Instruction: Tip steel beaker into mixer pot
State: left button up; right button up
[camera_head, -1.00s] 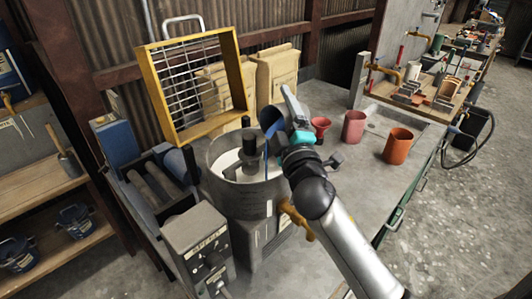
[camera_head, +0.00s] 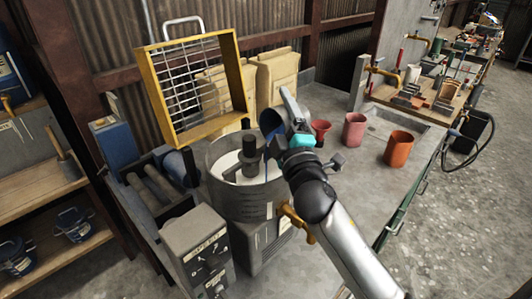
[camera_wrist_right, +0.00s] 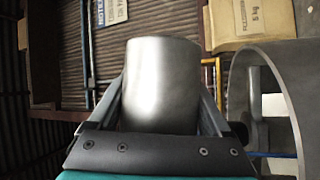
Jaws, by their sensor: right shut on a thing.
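My right gripper (camera_head: 287,124) is shut on the steel beaker, at the upper right of the mixer pot in the head view. The steel beaker (camera_wrist_right: 162,85) fills the middle of the right wrist view between the fingers. In the head view the beaker (camera_head: 271,121) is mostly behind the gripper, tilted, with blue showing at its mouth. A thin blue line runs down from it into the pot. The grey mixer pot (camera_head: 235,205) holds pale contents around a dark central stirrer (camera_head: 249,155). The pot's curved wall (camera_wrist_right: 300,62) is at the right of the wrist view. My left gripper is not in view.
A red funnel-like cup (camera_head: 320,129), a pink cup (camera_head: 354,131) and an orange cup (camera_head: 398,148) stand right of the gripper. A yellow-framed grid (camera_head: 238,75) stands behind the pot, with beige bags (camera_head: 280,75) beside it. A control box (camera_head: 199,240) stands in front.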

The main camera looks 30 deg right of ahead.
jog(key=shift+a+f+n+b, duration=0.1)
jog(key=shift+a+n+b, duration=0.05)
jog(key=shift+n+b, duration=0.4)
jog(key=shift+y, duration=0.3)
dwell(0.5)
jog(key=m+p, duration=0.1)
jog(key=p, duration=0.1)
jog(key=r+m+g+p, duration=0.1)
jog(key=m+p, duration=0.1)
jog(key=p, duration=0.1)
jog(key=d+m+g+p, duration=0.1)
jog(key=p, duration=0.2)
jog(key=shift+w+r+h, duration=0.1)
jog(key=shift+r+h, duration=0.1)
jog(key=shift+h, duration=0.2)
jog(key=shift+m+p, duration=0.45)
jog(key=shift+p, duration=0.05)
jog(key=shift+f, duration=0.2)
